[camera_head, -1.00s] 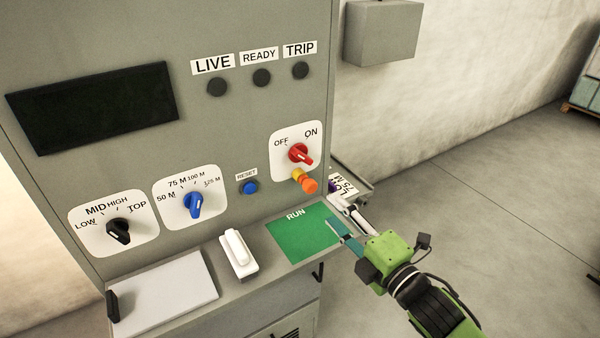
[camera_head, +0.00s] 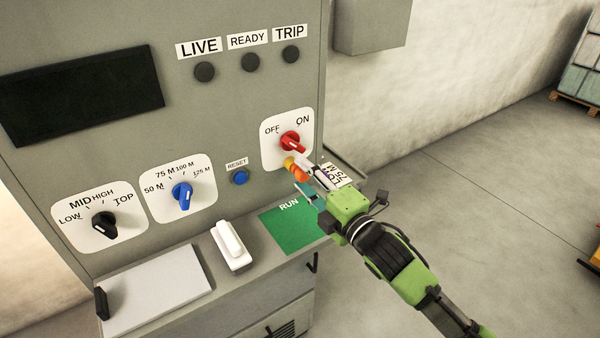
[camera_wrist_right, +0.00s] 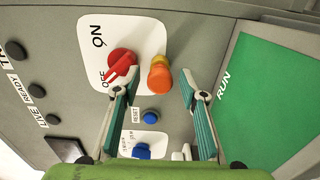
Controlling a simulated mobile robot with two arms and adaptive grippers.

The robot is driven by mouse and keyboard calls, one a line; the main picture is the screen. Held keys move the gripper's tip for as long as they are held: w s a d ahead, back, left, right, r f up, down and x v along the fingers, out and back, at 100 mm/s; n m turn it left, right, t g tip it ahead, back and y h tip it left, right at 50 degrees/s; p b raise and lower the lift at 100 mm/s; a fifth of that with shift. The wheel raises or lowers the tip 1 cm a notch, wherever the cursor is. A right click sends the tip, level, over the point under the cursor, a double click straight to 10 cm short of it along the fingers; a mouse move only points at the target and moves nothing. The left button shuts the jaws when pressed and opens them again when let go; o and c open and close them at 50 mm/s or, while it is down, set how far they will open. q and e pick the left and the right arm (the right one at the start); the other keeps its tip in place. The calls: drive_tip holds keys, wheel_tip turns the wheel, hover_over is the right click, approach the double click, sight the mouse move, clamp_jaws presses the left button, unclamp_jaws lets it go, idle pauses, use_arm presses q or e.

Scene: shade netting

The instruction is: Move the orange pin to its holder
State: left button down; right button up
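The orange pin (camera_head: 299,172) sticks out of the panel just below the red OFF/ON switch (camera_head: 291,142), with a yellow part at its base. In the right wrist view the pin (camera_wrist_right: 159,79) is ahead of my fingertips, between their lines. My right gripper (camera_head: 307,180) is open around or just in front of the pin; in the wrist view its two fingers (camera_wrist_right: 156,92) are apart with nothing clamped. I cannot tell if a finger touches the pin. I cannot clearly make out a holder for the pin. My left gripper is not in view.
A green RUN area (camera_head: 287,230) lies on the ledge below the pin. A white handle block (camera_head: 231,245) and a pale plate (camera_head: 155,287) are farther left. A labelled side tray (camera_head: 337,173) is just behind my right gripper. Open floor lies to the right.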

drive_tip(key=shift+w+a, duration=0.1)
drive_tip(key=shift+r, duration=0.1)
idle(0.3)
clamp_jaws()
